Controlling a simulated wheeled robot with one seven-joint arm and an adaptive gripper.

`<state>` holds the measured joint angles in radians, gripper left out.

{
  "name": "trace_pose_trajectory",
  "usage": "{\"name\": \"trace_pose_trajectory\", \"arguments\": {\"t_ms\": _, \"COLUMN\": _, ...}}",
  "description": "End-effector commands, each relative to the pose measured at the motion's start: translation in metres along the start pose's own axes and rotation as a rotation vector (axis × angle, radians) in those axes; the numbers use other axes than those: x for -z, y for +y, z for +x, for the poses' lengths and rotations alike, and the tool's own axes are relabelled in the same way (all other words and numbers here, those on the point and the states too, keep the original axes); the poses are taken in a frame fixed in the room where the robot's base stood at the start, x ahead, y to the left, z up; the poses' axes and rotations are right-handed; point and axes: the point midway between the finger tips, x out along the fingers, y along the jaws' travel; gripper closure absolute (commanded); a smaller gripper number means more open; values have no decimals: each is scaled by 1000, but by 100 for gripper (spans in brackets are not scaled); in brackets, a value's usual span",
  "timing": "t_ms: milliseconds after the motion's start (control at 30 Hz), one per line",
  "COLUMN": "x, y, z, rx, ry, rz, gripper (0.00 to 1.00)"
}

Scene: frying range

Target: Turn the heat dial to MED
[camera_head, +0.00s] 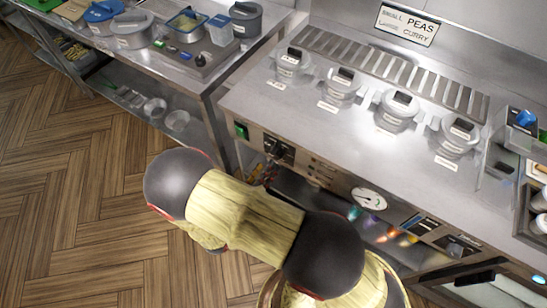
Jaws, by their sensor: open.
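The range (330,130) has a steel front panel with several controls. Two dark knobs (277,149) sit side by side toward its left end, beside a green switch (241,131). A round white gauge (368,198) with a dark needle is near the middle. Another dark control (455,246) is farther right. I cannot read a MED mark or tell which control is the heat dial, or where it points. My arm crosses in front of the panel's lower part. My gripper cannot be made out; my own arm links hide the area beyond the elbow.
Several lidded grey pots (397,110) stand on the range top below a vent grille. A sign (407,25) hangs on the back wall. A steel side table (180,65) with pots and tubs stands to the left. The wooden floor (75,200) at left is clear.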

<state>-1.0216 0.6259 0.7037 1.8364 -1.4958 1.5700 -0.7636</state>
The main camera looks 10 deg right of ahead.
Motion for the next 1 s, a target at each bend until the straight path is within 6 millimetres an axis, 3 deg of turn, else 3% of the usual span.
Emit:
{"name": "trace_pose_trajectory", "arguments": {"t_ms": 200, "x": 2, "y": 0, "z": 34, "rx": 3, "ry": 3, "rz": 3, "gripper": 46}}
{"name": "trace_pose_trajectory", "arguments": {"t_ms": 400, "x": 2, "y": 0, "z": 52, "rx": 1, "ry": 3, "rz": 3, "gripper": 46}}
{"name": "trace_pose_trajectory", "arguments": {"t_ms": 767, "x": 0, "y": 0, "z": 57, "rx": 0, "ry": 2, "rz": 3, "gripper": 46}}
{"name": "trace_pose_trajectory", "arguments": {"t_ms": 1000, "x": 1, "y": 0, "z": 57, "rx": 0, "ry": 2, "rz": 3, "gripper": 59}}
